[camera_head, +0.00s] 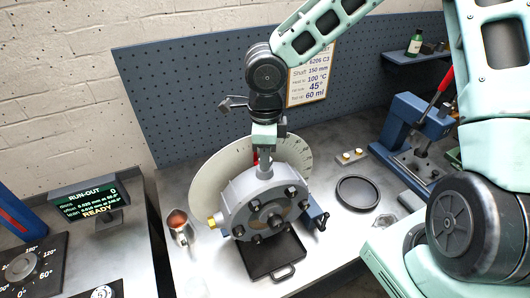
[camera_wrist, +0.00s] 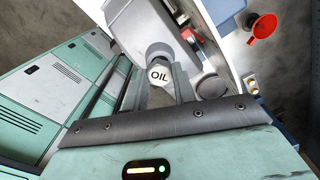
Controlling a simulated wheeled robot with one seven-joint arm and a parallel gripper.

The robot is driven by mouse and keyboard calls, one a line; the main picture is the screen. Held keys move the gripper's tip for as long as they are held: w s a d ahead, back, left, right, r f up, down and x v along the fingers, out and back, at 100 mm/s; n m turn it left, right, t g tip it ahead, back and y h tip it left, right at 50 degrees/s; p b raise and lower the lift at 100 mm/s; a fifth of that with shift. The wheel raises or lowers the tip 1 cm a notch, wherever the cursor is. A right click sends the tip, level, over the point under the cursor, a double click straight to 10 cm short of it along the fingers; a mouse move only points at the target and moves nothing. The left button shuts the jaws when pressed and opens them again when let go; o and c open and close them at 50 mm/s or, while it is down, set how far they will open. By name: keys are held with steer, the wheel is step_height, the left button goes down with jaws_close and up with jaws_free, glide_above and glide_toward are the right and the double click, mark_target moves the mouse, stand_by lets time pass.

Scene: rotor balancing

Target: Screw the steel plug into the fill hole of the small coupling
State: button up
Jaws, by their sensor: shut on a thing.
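The small coupling (camera_head: 262,205) is a grey round housing with a ring of bolts, standing upright on the bench. My gripper (camera_head: 264,146) points down just above its top. In the wrist view my gripper (camera_wrist: 160,78) is shut on a round pale piece marked OIL (camera_wrist: 158,75), which looks like the steel plug's head. A grey cylindrical part (camera_head: 264,165) shows below the fingers at the coupling's top. I cannot tell whether the plug sits in the fill hole, which is hidden.
A black tray (camera_head: 272,270) lies in front of the coupling. A blue press (camera_head: 410,130) stands at the far right. A pale graduated disc (camera_head: 207,182) stands behind the coupling.

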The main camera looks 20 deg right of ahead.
steer(key=shift+n, duration=0.3)
steer(key=shift+a+n, duration=0.1)
steer(key=shift+n, duration=0.3)
steer(key=shift+s+a+n, duration=0.1)
steer(key=shift+n, duration=0.4)
steer(key=shift+d+n, duration=0.2)
steer(key=shift+n, duration=0.1)
steer(key=shift+a+f, duration=0.1)
steer(key=shift+f, duration=0.2)
stand_by(0.9)
